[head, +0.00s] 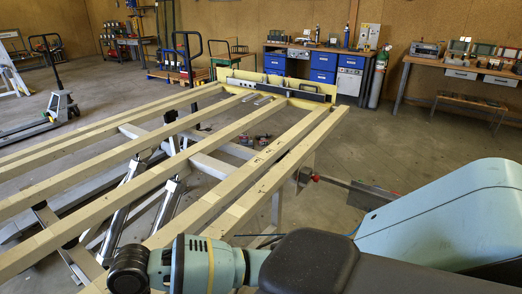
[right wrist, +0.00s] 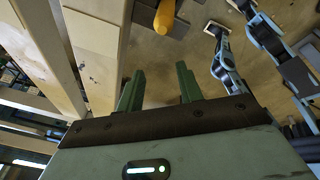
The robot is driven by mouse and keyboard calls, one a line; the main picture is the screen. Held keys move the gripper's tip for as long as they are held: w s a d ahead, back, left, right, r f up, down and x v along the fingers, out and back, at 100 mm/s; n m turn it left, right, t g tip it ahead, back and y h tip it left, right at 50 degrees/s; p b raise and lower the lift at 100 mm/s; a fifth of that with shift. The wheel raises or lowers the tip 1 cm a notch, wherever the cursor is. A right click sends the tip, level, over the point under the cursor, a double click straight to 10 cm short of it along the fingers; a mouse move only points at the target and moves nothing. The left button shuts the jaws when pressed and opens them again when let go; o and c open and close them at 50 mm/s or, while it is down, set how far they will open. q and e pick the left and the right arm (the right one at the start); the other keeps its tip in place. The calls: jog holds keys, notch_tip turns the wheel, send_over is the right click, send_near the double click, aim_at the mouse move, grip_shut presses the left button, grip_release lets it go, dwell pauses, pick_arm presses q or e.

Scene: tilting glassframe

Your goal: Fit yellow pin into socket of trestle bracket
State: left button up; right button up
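In the right wrist view, my right gripper (right wrist: 160,70) has its two green fingers spread apart with nothing between them. The yellow pin (right wrist: 164,15) shows beyond the fingertips, near the top edge, apart from the fingers. Dark grey parts (right wrist: 180,29) lie beside it, possibly the trestle bracket; its socket cannot be made out. In the head view, a grey bracket-like part (head: 302,178) sits by the right side of the wooden frame. My arm crosses the lower right there, and its gripper does not show. My left gripper is in neither view.
The slatted wooden frame (head: 130,205) fills the left and middle of the head view on metal supports. A metal bar (head: 350,188) with a red tip juts out at its right. Workbenches and blue drawers (head: 323,68) stand at the back.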

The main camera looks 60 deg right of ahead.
jog(key=s+a+f+m+t+y, duration=0.1)
jog(key=s+f+m+t+y, duration=0.3)
jog(key=s+f+m, duration=0.85)
jog(key=s+d+f+m+t+h, duration=0.4)
jog(key=s+d+m, duration=0.7)
jog(key=s, duration=0.5)
jog(key=shift+d+f+h, duration=0.15)
jog(key=shift+d+h, duration=0.5)
jog(key=shift+h, duration=0.15)
